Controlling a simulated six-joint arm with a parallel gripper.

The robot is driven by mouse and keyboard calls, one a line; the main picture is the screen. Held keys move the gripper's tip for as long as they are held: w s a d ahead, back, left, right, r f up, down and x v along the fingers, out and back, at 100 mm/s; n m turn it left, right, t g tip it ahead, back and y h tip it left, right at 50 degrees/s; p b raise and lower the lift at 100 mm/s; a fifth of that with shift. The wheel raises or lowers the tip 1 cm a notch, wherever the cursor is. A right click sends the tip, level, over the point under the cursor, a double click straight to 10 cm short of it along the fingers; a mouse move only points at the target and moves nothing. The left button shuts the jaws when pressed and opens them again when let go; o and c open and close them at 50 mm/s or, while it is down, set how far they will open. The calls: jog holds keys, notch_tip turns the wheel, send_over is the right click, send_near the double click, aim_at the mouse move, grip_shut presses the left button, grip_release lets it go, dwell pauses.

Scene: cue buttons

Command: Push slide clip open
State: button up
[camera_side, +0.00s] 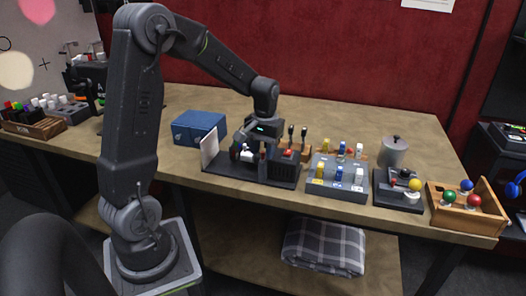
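My gripper (254,150) is over a low black board (225,165) near the front edge of the table. It points down, close to a small white piece (247,156) on the board. I cannot tell whether it touches that piece, or whether its fingers are open or shut. The board also bears an upright white panel (209,148) at its left end and a red button (287,153) on a dark block to the right. No part is clearly recognisable as the slide clip at this size; my gripper hides some of the board.
A blue box (199,127) stands behind the board. To the right are a grey block (323,183) with yellow, white and blue pieces, a metal canister (393,152), a black joystick base (385,188) and a wooden tray (438,213) with coloured balls. Table behind is clear.

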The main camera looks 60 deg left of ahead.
jog(key=shift+f, duration=0.45)
grip_shut()
dwell(0.3)
